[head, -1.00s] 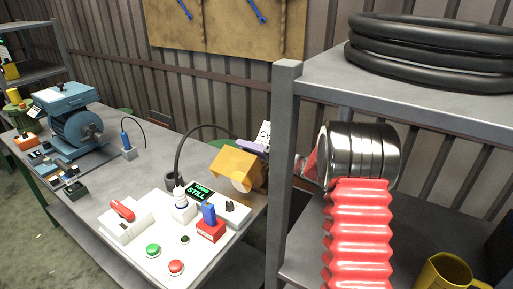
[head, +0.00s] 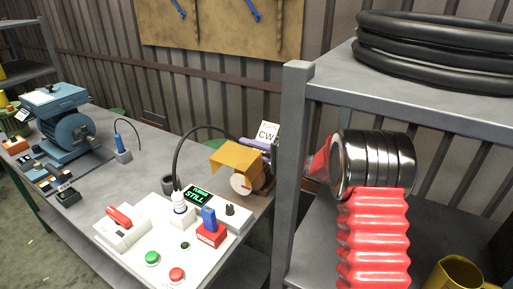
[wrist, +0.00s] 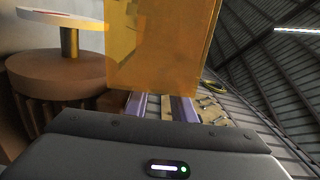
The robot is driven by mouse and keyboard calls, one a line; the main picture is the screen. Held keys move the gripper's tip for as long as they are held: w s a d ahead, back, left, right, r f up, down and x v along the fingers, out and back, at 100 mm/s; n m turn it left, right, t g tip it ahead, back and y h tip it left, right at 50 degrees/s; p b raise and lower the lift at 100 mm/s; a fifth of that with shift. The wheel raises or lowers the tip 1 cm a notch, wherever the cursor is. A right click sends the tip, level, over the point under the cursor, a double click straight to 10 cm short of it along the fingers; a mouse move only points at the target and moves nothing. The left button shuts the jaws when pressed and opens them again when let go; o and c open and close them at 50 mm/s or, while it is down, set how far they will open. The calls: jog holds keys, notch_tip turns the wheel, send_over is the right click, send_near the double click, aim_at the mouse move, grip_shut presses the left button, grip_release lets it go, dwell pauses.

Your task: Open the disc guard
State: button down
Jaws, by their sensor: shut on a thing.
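The disc guard (head: 235,154) is an orange hood on the small machine at the right end of the bench. It sits raised over the pale disc (head: 241,184), whose face shows below it. In the wrist view the guard (wrist: 160,45) is a translucent orange sheet in front of my gripper (wrist: 161,104). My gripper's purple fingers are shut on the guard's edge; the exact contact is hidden. In the head view the fingers (head: 254,144) show behind the guard, partly hidden by the shelf post. The disc (wrist: 62,16) stands at upper left in the wrist view, on a brass shaft.
A grey shelf post (head: 291,150) stands just right of the machine. Black hoses (head: 435,50) lie on the shelf. A white control panel (head: 165,238) with buttons, a red lever and a display reading STILL is in front. A blue motor (head: 75,130) stands at left.

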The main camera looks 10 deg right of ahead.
jog(key=shift+d+f, duration=0.25)
jog(key=shift+f, duration=0.2)
jog(key=c, duration=1.9)
grip_release()
jog(key=shift+c, duration=0.2)
jog(key=o, duration=0.4)
jog(key=shift+s+a+r, duration=0.1)
jog(key=shift+r, duration=0.05)
jog(key=v, duration=1.4)
jog(key=shift+r, duration=0.2)
